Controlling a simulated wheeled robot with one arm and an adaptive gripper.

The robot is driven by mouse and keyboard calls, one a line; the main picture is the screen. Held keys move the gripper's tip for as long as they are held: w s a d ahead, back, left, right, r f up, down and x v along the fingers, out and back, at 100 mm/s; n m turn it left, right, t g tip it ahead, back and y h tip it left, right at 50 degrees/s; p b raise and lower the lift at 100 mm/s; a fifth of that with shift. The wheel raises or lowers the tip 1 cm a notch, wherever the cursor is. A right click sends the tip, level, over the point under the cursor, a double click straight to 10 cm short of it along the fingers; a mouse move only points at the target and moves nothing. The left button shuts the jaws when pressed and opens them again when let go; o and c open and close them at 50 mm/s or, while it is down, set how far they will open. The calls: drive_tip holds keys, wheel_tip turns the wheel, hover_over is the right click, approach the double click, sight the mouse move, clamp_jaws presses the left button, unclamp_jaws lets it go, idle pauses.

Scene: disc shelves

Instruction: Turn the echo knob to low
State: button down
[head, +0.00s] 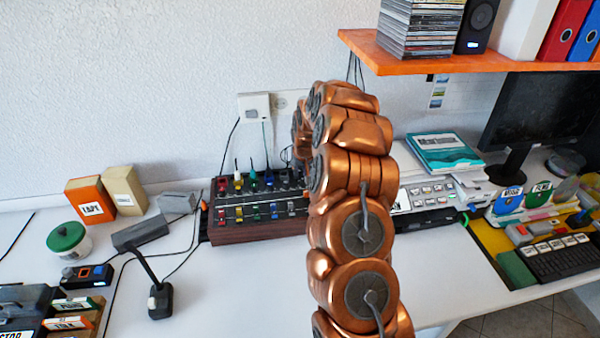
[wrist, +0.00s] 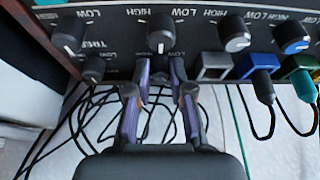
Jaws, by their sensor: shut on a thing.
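In the wrist view my gripper (wrist: 160,72) has its two fingers close together at a black knob (wrist: 160,36), one on each side of its lower edge. The knob carries a white mark that points down in the picture. HIGH is printed at its upper left and LOW at its upper right. The word echo is not readable, so I cannot confirm from a label that this is the echo knob. In the head view the device (head: 258,228), a dark panel with a wooden front, stands by the wall; my arm hides the gripper and the panel's right part.
Neighbouring knobs sit on the left (wrist: 68,36) and right (wrist: 234,34) of the panel. A small knob (wrist: 93,68) is close to the left finger. Coloured plugs (wrist: 257,72) and loose black cables (wrist: 75,115) lie around the fingers. An orange shelf (head: 470,62) hangs above right.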

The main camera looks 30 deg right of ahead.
drive_tip(key=n+y+b, duration=0.1)
drive_tip(key=n+b, duration=0.2)
drive_tip(key=shift+f, duration=0.15)
drive_tip(key=shift+d+n, duration=0.1)
drive_tip(key=shift+n, duration=0.2)
drive_tip(key=shift+y+b, duration=0.3)
drive_tip(key=shift+b, duration=0.05)
drive_tip(key=c, duration=1)
unclamp_jaws()
drive_tip(key=shift+c, duration=0.2)
drive_tip(key=shift+r, duration=0.25)
drive_tip(key=v, duration=1.1)
drive_tip(key=shift+s+r, duration=0.25)
drive_tip(key=shift+r, duration=0.1)
